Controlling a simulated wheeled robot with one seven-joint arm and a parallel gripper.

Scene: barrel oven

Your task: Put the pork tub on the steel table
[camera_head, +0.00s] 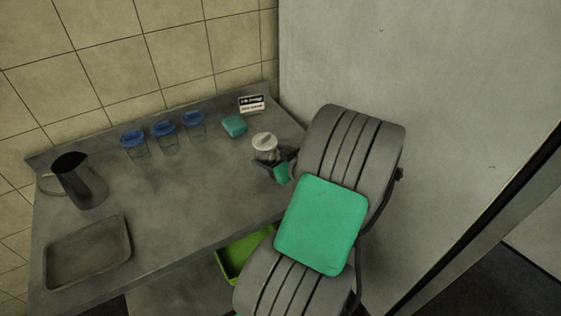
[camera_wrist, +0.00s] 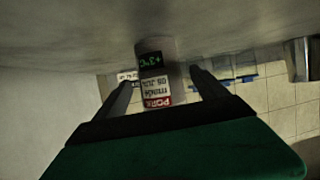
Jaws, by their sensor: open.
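The pork tub (camera_head: 265,146) has a pale lid and stands upright on the steel table (camera_head: 185,205), near its right end. In the upside-down wrist view, the tub (camera_wrist: 155,88) shows a white label with "PORK" on red and a green-on-black temperature tag. Its base meets the grey tabletop. My gripper (camera_head: 277,162) is open at the tub's near side. In the wrist view, the two fingers of my gripper (camera_wrist: 163,85) are on either side of the tub, with visible gaps. Whether the tub is fully between the fingertips is hard to tell.
Three clear tubs with blue lids (camera_head: 164,130) stand along the back of the table. A teal block (camera_head: 234,126) and a small sign (camera_head: 251,104) are behind the pork tub. A metal pitcher (camera_head: 79,181) and a tray (camera_head: 88,252) are left. A green crate (camera_head: 243,255) is below.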

